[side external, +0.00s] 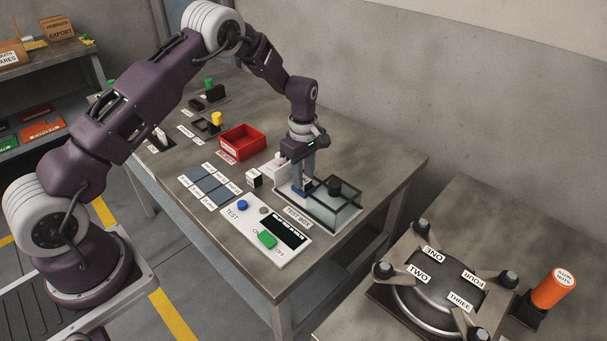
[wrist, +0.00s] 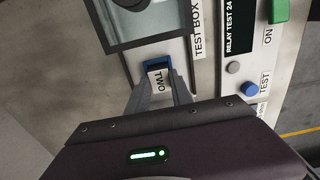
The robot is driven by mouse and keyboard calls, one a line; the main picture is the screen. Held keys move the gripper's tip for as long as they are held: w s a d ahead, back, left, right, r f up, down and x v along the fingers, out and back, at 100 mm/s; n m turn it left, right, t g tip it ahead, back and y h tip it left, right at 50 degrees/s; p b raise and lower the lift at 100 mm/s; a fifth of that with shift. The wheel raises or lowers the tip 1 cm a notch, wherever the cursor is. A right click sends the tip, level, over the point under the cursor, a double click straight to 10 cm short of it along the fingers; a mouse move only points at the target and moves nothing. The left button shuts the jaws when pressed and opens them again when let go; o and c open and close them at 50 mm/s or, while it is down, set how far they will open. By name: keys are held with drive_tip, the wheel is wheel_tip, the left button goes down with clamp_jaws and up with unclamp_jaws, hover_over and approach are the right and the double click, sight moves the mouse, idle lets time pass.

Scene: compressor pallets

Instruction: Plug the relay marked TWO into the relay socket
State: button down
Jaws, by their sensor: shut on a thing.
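The relay marked TWO (wrist: 160,78) shows its white label between my gripper's fingers in the wrist view. My gripper (side external: 302,186) is shut on it, low at the left end of the test box (side external: 335,208). A blue part (side external: 301,191) shows at the fingertips. In the wrist view this blue part (wrist: 157,64) borders the label's far end. I cannot tell whether it is the relay's body or the relay socket. The relay's underside and any contacts are hidden, so I cannot tell whether it is seated.
The test box's clear-walled cover with a black knob (side external: 335,187) stands close right of my fingers. In front lies the test panel (side external: 265,230) with a green switch. A black-and-white block (side external: 254,178), blue labelled pads (side external: 210,185) and a red bin (side external: 242,141) stand left.

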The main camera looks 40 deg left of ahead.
drive_tip(key=c, duration=1.1)
unclamp_jaws()
drive_tip(key=shift+c, duration=0.2)
wheel_tip(320, 180, up, 12)
wheel_tip(320, 180, up, 8)
drive_tip(key=m+t, duration=0.1)
drive_tip(key=m, duration=0.2)
hover_over(304, 179)
drive_tip(key=s+d, duration=0.2)
drive_tip(key=s, duration=0.2)
drive_tip(key=s+d+r+m+t, duration=0.2)
drive_tip(key=s+r+m, duration=0.3)
drive_tip(key=s+r, duration=0.5)
drive_tip(key=s+d+m+t, duration=0.2)
drive_tip(key=s+m, duration=0.8)
drive_tip(key=s, duration=1)
drive_tip(key=shift+s+d+f+t, duration=0.25)
drive_tip(key=shift+d+f+t, duration=0.05)
drive_tip(key=shift+d, duration=0.1)
